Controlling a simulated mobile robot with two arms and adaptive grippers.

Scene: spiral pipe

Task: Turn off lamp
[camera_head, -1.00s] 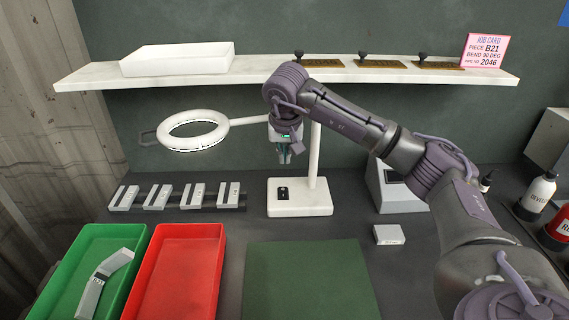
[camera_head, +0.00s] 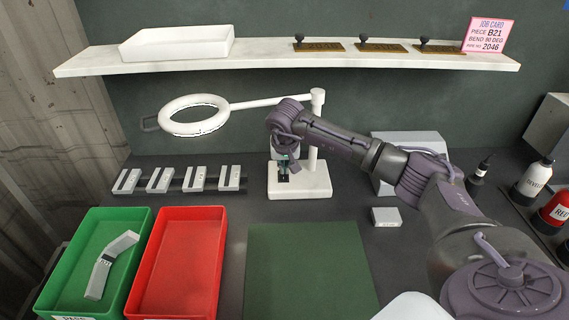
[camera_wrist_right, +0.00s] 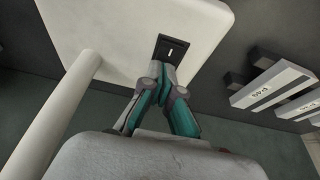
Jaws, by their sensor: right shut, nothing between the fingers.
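The lamp has a white ring head (camera_head: 194,115) on a horizontal arm, joined to an upright post on a white base (camera_head: 314,184). A black rocker switch with a white mark sits on the base; it shows in the right wrist view (camera_wrist_right: 170,50). The ring face looks pale, and I cannot tell whether it is lit. My right gripper (camera_head: 284,174) is shut and empty, pointing down just over the switch. In the right wrist view its teal fingers (camera_wrist_right: 164,88) meet close to the switch's near edge; I cannot tell whether they touch it. My left gripper is not in view.
A green tray (camera_head: 60,250) with a bent grey piece and a red tray (camera_head: 150,290) stand at front left. A green mat (camera_head: 308,265) lies in front of the lamp. A shelf (camera_head: 300,64) runs behind. Bottles (camera_head: 531,182) stand at right.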

